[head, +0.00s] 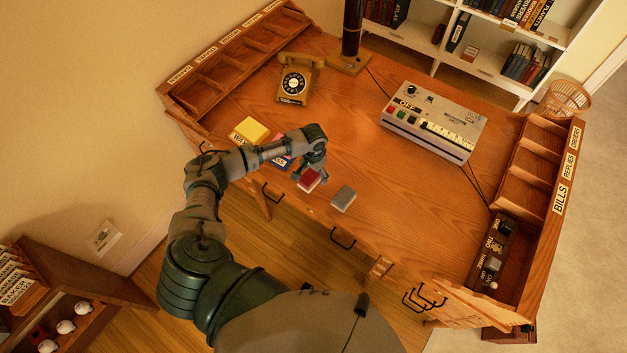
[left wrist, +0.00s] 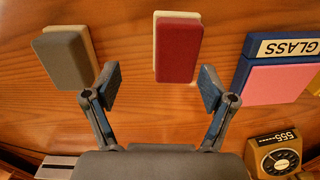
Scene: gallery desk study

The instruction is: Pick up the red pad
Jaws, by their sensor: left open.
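The red pad (head: 309,180) lies on the wooden desk near its front edge, just below my left gripper (head: 312,172) in the head view. In the left wrist view the red pad (left wrist: 177,50) has a cream layer along one side and sits ahead of the fingertips. My left gripper (left wrist: 158,88) is open, with its two fingers spread apart and nothing between them. The pad appears beyond the tips, nearer the right finger. My right gripper is in neither view.
A grey pad (head: 343,197) lies to the right of the red one. A yellow block (head: 250,131) marked WAX and a pink-and-blue GLASS block (left wrist: 280,75) are nearby. A telephone (head: 296,81) and a grey console (head: 433,121) stand farther back. The desk's middle is clear.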

